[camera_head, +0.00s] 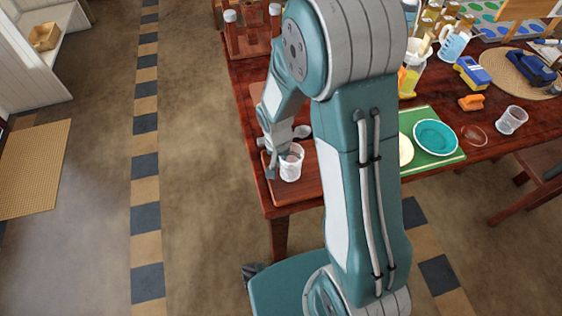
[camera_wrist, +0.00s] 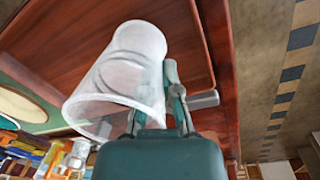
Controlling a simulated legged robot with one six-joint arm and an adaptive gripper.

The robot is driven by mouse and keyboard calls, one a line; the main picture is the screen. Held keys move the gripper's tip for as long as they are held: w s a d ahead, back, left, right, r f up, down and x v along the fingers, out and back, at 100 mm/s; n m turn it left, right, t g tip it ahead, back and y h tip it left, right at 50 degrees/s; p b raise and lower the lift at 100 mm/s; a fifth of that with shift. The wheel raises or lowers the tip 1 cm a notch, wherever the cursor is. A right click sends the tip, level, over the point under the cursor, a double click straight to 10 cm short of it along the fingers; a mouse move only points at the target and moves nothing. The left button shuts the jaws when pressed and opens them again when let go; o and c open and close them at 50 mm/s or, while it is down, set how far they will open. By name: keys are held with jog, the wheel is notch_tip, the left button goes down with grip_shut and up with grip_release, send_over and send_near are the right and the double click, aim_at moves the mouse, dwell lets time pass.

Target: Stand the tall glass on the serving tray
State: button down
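The tall clear glass (camera_head: 291,166) is upright, or close to it, over the left part of the wooden serving tray (camera_head: 312,188) at the table's left front corner. My gripper (camera_head: 279,160) reaches down at the glass's left side. In the wrist view, my fingers (camera_wrist: 168,88) are closed at the wall of the glass (camera_wrist: 125,65), one outside it and one showing through it. The tray (camera_wrist: 50,35) lies beneath the glass there. I cannot tell whether the glass's base touches the tray. My arm hides part of the tray in the head view.
A spoon-like grey item (camera_head: 302,131) lies near my gripper. A second clear glass (camera_head: 512,119) stands at the right. A rack with bottles (camera_head: 246,35) stands behind.

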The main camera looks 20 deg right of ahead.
jog(key=shift+f, duration=0.5)
jog(key=shift+d, duration=0.3)
jog(key=c, duration=0.8)
grip_release()
jog(key=shift+a, duration=0.1)
